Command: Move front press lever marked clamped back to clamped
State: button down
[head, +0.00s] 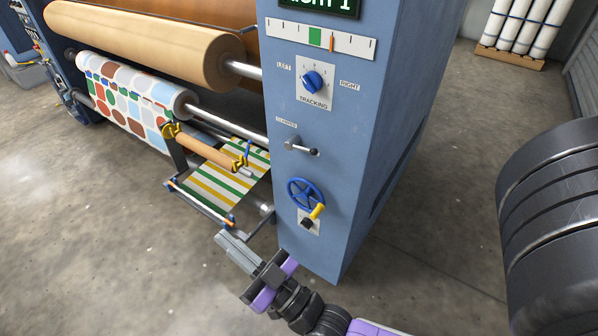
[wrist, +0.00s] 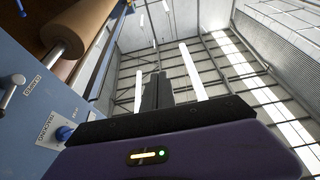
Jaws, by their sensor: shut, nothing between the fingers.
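The front press lever (head: 302,148) is on the blue front panel, below the small label reading clamped (head: 286,124). In the wrist view the lever (wrist: 10,92) shows at the left edge, next to the clamped label (wrist: 33,85). My gripper (head: 222,238) is low, in front and left of the panel's lower edge, well below the lever and apart from it. Its fingers are shut and empty. In the wrist view the fingers (wrist: 156,88) point up toward the ceiling.
The tracking knob (head: 312,80) is above the lever, and a blue handwheel (head: 305,194) with a yellow handle is below it. A striped sheet (head: 228,178) and rollers lie left of the panel. Open concrete floor (head: 120,265) surrounds the machine's front.

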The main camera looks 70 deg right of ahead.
jog(key=w+d+f+m+g+h+b, duration=0.25)
jog(key=d+m+g+h, duration=0.25)
jog(key=d+h, duration=0.3)
jog(key=w+d+f+m+g+h+b, duration=0.2)
jog(key=w+d+m+g+h+b, duration=0.25)
jog(key=h, duration=0.45)
jog(key=s+d+f+m+g+h, duration=0.1)
jog(key=s+d+f+m+g, duration=0.1)
jog(key=g, duration=0.5)
jog(key=s+d+f+m+g+h+p, duration=0.1)
jog(key=s+d+f+m+g, duration=0.1)
jog(key=s+f+g, duration=0.2)
jog(key=s+g, duration=0.2)
jog(key=g, duration=0.2)
jog(key=shift+s+d+f, duration=0.15)
jog(key=shift+s+d, duration=0.25)
jog(key=x, duration=1.4)
